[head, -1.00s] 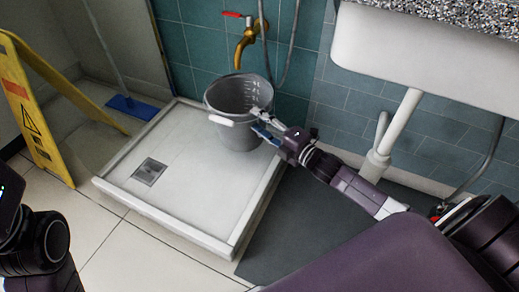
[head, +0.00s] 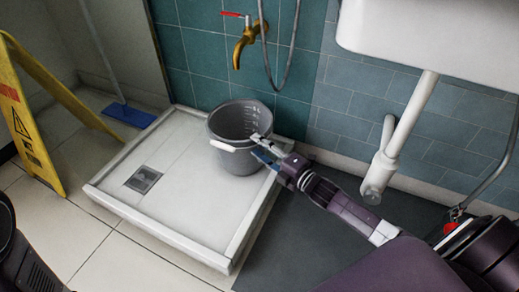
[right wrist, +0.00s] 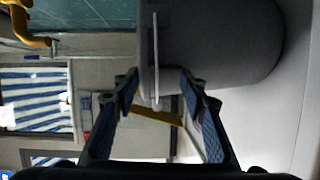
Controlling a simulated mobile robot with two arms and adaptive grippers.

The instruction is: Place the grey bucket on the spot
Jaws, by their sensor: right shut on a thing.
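The grey bucket (head: 232,128) is upright over the back right part of the white shower tray (head: 190,185), below the brass tap. I cannot tell whether its base touches the tray. Its white handle grip shows on its left side. My right gripper (head: 262,147) is at the bucket's right side and shut on it at the rim. In the right wrist view the bucket (right wrist: 225,45) fills the top right, with the fingers (right wrist: 160,85) on both sides of its edge. No separate marked spot can be made out. My left gripper is out of view.
The brass tap (head: 245,45) and a hanging hose are on the tiled wall behind. A square drain (head: 143,180) lies in the tray's left part, which is clear. A yellow floor sign (head: 35,150) and blue mop (head: 130,115) stand left. A sink (head: 430,35) with white pipe is right.

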